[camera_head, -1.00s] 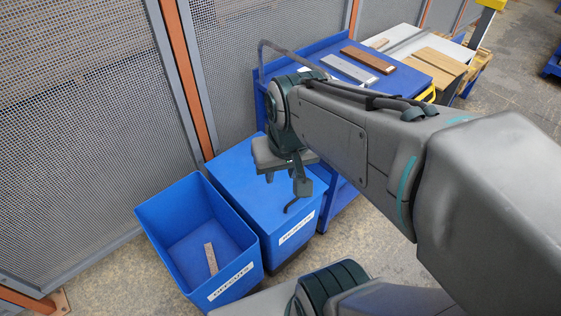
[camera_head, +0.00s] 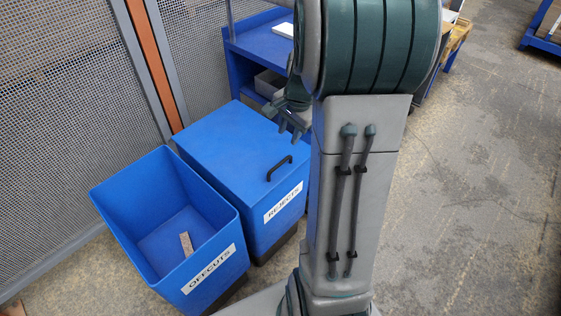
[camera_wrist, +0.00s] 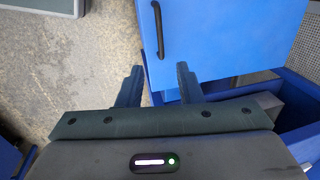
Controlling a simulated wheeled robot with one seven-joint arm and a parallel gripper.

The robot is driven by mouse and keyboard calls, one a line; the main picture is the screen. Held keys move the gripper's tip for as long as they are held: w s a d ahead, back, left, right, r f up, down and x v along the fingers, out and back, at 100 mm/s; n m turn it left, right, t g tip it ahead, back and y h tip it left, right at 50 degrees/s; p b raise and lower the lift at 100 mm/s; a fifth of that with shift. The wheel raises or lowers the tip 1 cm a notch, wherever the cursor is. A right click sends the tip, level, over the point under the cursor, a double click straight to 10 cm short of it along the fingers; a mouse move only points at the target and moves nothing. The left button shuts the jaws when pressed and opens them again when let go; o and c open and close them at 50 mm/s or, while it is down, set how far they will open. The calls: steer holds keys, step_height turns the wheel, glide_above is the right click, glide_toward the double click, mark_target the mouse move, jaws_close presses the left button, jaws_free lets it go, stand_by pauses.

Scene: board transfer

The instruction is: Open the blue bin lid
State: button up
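The blue lidded bin (camera_head: 268,232) carries a REJECTS label. Its blue lid (camera_head: 225,145) lies flat and closed, with a black bar handle (camera_head: 280,168) near the front edge. In the wrist view the lid (camera_wrist: 235,35) fills the top right, and the handle (camera_wrist: 158,28) stands just beyond and between my fingertips, not held. My gripper (camera_head: 291,127) is above the lid's right side in the head view, partly hidden by my arm. In the wrist view my gripper (camera_wrist: 159,70) has its two fingers apart with nothing between them.
An open blue OFFCUTS bin (camera_head: 165,225) stands left of the lidded bin, with a small wooden piece (camera_head: 186,243) inside. A blue shelf table (camera_head: 262,45) stands behind. A mesh fence (camera_head: 60,110) runs along the left.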

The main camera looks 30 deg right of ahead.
mark_target(281, 162)
steer(key=f+b, duration=0.1)
steer(key=f, duration=0.3)
steer(key=w+f+b, duration=0.1)
steer(key=f, duration=0.3)
steer(key=w+a+f+b, duration=0.1)
steer(key=f, duration=0.3)
steer(key=shift+w+f, duration=0.2)
steer(key=shift+f, duration=0.2)
jaws_close()
